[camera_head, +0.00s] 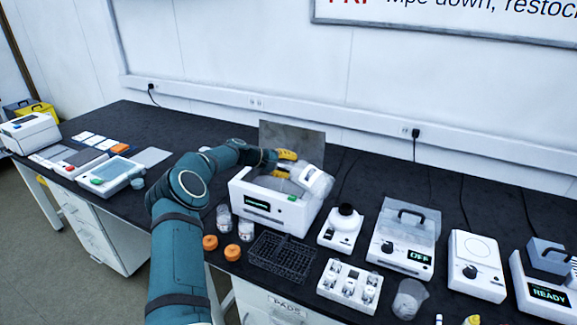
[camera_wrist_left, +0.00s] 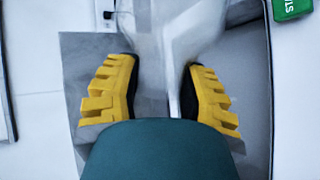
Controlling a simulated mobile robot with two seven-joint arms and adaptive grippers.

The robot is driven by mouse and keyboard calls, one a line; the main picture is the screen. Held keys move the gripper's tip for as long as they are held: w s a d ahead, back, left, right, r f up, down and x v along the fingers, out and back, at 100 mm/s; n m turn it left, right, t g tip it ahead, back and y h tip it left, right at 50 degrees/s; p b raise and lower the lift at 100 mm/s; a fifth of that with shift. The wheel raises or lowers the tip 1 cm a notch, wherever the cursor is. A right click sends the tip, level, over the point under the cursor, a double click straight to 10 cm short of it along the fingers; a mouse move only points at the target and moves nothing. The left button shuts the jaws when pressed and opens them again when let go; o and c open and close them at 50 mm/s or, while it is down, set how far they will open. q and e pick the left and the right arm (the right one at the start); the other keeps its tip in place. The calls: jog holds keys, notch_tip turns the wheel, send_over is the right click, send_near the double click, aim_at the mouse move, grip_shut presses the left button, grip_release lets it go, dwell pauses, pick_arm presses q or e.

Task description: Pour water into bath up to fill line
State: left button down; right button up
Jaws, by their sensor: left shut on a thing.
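The bath (camera_head: 272,212) is a white box with a lit green display on the bench, its grey lid (camera_head: 300,143) standing open behind it. My left gripper (camera_head: 287,164), with yellow fingers, is over the bath's opening. It is shut on a pale translucent vessel (camera_head: 317,180), which is tilted over the right part of the bath. In the left wrist view, the vessel (camera_wrist_left: 172,45) lies blurred between the yellow fingers (camera_wrist_left: 162,92). The water level and the fill line cannot be made out. My right gripper is not in view.
A black wire basket (camera_head: 282,259) lies in front of the bath. Two clear jars (camera_head: 223,217) and two orange caps (camera_head: 232,252) stand at its front left. A small device (camera_head: 341,229) and a clear-lidded unit (camera_head: 403,240) stand to the right, near a beaker (camera_head: 409,299).

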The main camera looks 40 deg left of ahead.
pick_arm(q)
jog(key=shift+r, duration=0.1)
jog(key=shift+a+f+n+h, duration=0.2)
jog(key=shift+f+n+h, duration=0.15)
jog(key=shift+f, duration=0.35)
jog(key=shift+f+b, duration=0.3)
jog(key=shift+b, duration=0.35)
dwell(0.6)
jog(key=shift+a+n+h+b, duration=0.15)
jog(key=shift+n+h+b, duration=0.2)
jog(key=shift+b, duration=0.45)
dwell(4.9)
